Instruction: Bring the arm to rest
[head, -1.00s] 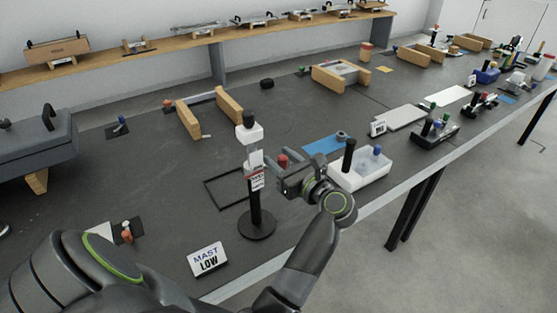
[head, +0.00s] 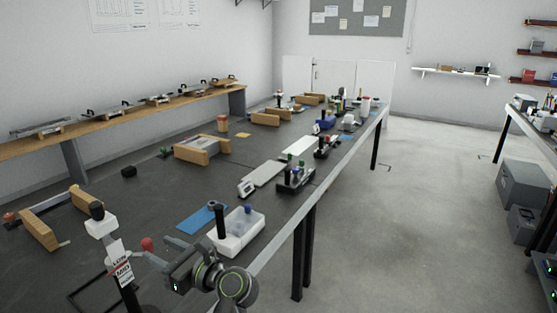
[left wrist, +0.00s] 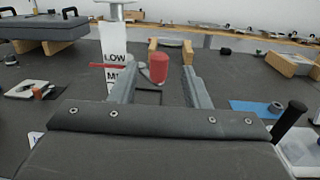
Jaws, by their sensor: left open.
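My left gripper (head: 163,251) is at the bottom of the head view, beside a mast with a white head (head: 100,226) and a LOW/MID label (head: 121,268). Its jaws are open. A red knob (head: 147,244) is close to the fingertips. In the left wrist view, the red knob (left wrist: 158,68) appears between the two fingers (left wrist: 158,84), with a visible gap to each side. The labelled mast (left wrist: 114,55) stands behind the left finger. My right gripper is in neither view now.
A white bin (head: 240,230) with a black-handled item and a blue mat (head: 201,217) lie right of the gripper. Wooden blocks (head: 40,232) are at left. The bench edge runs along the right, with open floor (head: 400,220) beyond.

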